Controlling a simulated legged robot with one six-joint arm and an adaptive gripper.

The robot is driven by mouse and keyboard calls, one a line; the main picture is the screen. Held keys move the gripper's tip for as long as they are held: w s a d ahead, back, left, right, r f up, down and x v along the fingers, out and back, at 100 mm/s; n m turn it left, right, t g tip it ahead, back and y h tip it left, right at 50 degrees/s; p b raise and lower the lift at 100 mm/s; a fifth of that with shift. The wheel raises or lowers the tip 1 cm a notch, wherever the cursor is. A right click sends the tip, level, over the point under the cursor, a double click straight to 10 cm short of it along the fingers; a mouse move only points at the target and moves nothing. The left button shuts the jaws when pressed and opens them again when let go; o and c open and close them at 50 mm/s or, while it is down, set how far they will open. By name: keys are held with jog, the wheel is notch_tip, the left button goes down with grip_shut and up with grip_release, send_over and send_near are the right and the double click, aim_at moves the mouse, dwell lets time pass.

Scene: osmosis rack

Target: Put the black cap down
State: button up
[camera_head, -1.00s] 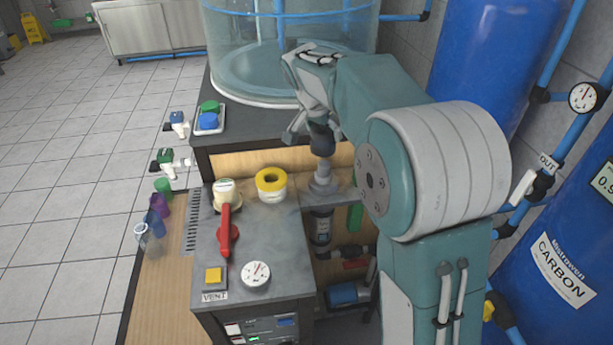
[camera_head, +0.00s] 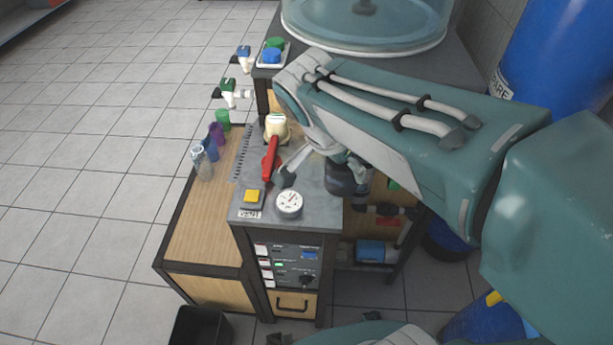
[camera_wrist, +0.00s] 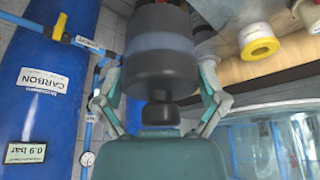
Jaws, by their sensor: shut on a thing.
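My gripper (camera_head: 322,168) is low over the right part of the grey worktop, beside the gauge. In the wrist view my gripper (camera_wrist: 160,75) has a finger on each side of a wide dark cylinder, the black cap (camera_wrist: 158,68), and is shut on it. The black cap also shows in the head view (camera_head: 344,180), partly behind my fingers and arm, near the worktop's right edge. I cannot tell whether it touches anything below.
The grey worktop (camera_head: 258,187) carries a red handle (camera_head: 270,160), a yellow button (camera_head: 253,196) and a gauge (camera_head: 289,203). A yellow-ringed roll (camera_wrist: 260,46) shows in the wrist view. Several cups stand at the left edge; the wooden shelf (camera_head: 200,235) has free room.

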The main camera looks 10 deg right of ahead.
jog(key=shift+s+f, duration=0.15)
jog(key=shift+s, duration=0.35)
jog(key=w+f, duration=0.3)
jog(key=w, duration=0.1)
jog(key=w+f, duration=0.3)
jog(key=w, duration=0.2)
jog(key=w+f, duration=0.3)
jog(key=w, duration=0.1)
jog(key=shift+w+f, duration=0.2)
jog(key=shift+f, duration=0.05)
jog(key=shift+w+f, duration=0.2)
jog(key=shift+f, duration=1.6)
jog(key=o, duration=0.8)
jog(key=shift+f, duration=0.1)
